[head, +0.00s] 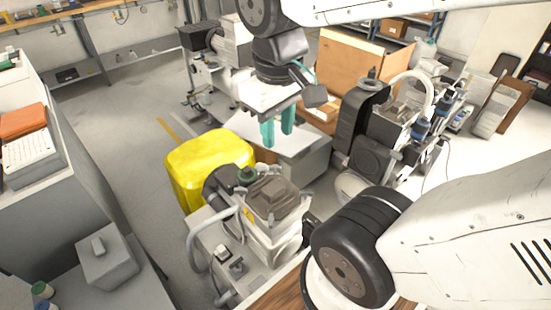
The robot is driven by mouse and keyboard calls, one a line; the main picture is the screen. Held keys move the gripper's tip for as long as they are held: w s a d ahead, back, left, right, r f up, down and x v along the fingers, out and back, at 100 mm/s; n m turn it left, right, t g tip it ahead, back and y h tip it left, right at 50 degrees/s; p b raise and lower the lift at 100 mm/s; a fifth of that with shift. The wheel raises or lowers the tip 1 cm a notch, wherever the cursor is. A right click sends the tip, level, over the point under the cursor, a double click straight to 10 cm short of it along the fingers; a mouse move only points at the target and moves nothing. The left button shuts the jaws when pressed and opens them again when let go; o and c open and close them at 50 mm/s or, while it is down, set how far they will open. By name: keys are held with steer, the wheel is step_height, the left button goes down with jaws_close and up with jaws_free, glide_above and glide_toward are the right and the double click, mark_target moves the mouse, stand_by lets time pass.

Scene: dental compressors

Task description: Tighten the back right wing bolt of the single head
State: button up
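A compressor with one grey-brown head (272,192) stands in the lower middle of the head view, in front of the yellow bin. It looks like the single head. Its wing bolts are too small to make out, so I cannot tell the back right one apart. My gripper (278,128) has two teal fingers that point down. It hangs above and behind the head as seen here, well apart from it. The fingers stand a little apart with nothing visible between them, so it is open and empty.
A yellow bin (205,165) stands just behind the single-head compressor. Another, larger compressor (390,130) with hoses and blue parts stands to the right. An open cardboard box (345,70) is at the back.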

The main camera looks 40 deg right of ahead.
steer(key=w+d+f+n+g+h, duration=0.1)
steer(key=w+d+f, duration=0.1)
steer(key=w, duration=0.2)
steer(key=w+d+f+n+g, duration=0.1)
steer(key=w+d+f, duration=0.1)
steer(key=w+f, duration=0.15)
steer(key=n+g+h, duration=0.2)
steer(key=n, duration=0.4)
glide_toward(275, 167)
steer(key=x, duration=0.7)
steer(key=shift+d, duration=0.15)
steer(key=shift+s+d+f, duration=0.1)
steer(key=shift+d+f, duration=0.1)
steer(key=shift+f, duration=0.45)
jaws_close()
